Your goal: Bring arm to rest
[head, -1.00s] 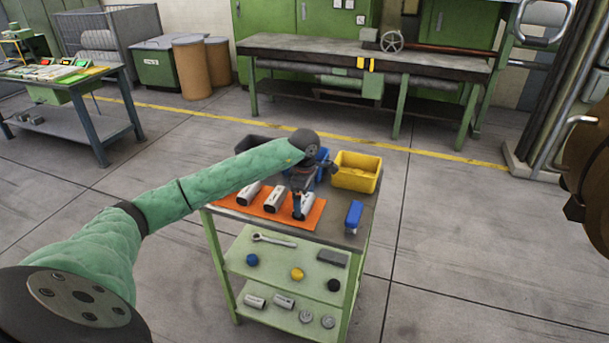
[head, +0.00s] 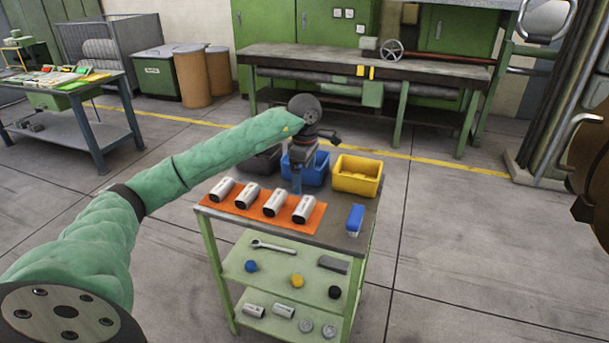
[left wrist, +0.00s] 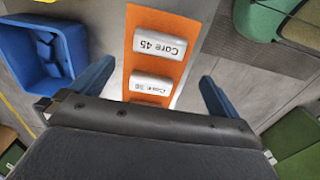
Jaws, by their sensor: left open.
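My left gripper (head: 297,184) is above the green cart, near the blue bin's front and behind the row of cylinders. In the left wrist view, its blue fingers (left wrist: 154,85) stand wide apart with nothing between them in grip. Several silver cylinders (head: 275,204) lie in a row on an orange mat (head: 235,207) on the cart top. Two of them show below the fingers in the wrist view, one reading "Core 45" (left wrist: 160,45). My right gripper is not in view.
A blue bin (head: 318,173), a yellow bin (head: 357,183) and a dark bin (head: 262,163) stand at the cart's back. A blue-and-white item (head: 355,219) stands at the right. The lower shelves (head: 270,276) hold a wrench and small parts. Floor right of the cart is clear.

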